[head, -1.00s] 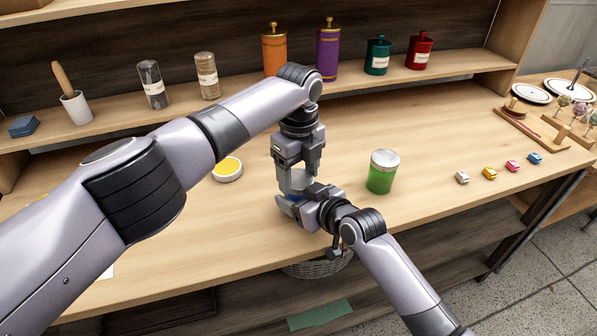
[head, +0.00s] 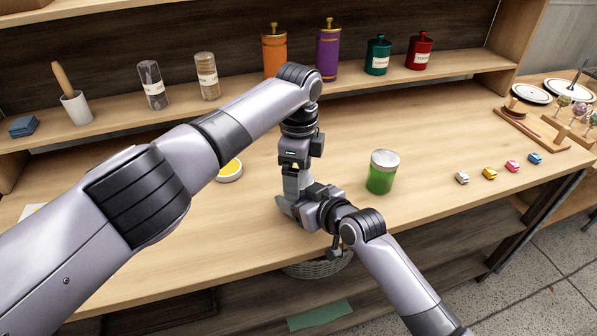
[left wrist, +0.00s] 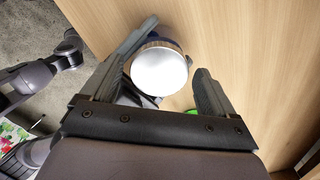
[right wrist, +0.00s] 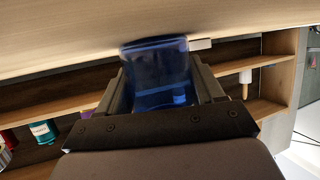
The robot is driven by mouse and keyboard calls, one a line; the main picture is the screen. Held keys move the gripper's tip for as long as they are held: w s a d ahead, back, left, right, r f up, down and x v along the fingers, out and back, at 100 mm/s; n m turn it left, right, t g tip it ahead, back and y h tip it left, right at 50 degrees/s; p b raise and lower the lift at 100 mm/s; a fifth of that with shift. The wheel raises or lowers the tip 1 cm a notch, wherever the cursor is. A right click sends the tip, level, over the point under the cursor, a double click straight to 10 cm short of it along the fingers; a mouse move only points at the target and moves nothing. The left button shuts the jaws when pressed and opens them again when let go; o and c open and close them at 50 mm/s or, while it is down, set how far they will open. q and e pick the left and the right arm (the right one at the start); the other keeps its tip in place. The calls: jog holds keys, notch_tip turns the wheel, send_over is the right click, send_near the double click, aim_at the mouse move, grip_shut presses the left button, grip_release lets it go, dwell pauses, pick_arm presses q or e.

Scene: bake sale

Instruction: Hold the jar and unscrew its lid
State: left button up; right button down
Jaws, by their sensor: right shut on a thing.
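A blue see-through jar (right wrist: 156,75) stands between the fingers of my right gripper (right wrist: 157,82), which is shut on it just above the table. Its round silver lid (left wrist: 159,71) faces up in the left wrist view. My left gripper (left wrist: 174,48) points down over the lid with its fingers spread on either side. The left finger is close beside the lid, and a gap shows before the right finger. In the head view, my left gripper (head: 296,180) is directly above my right gripper (head: 298,204), and together they hide most of the jar.
A green jar with a silver lid (head: 382,172) stands close on the right. A white dish with yellow contents (head: 229,170) is on the left, partly behind my left arm. Several small coloured pieces (head: 489,173) lie farther right. The table's front edge is near.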

pick_arm(q)
jog(key=shift+r, duration=2.35)
jog(key=shift+c, duration=0.4)
jog(key=shift+r+m, duration=1.2)
jog(key=shift+r, duration=0.3)
jog(key=shift+f, duration=3.85)
jog(key=c, duration=1.1)
jog(key=shift+n, duration=1.7)
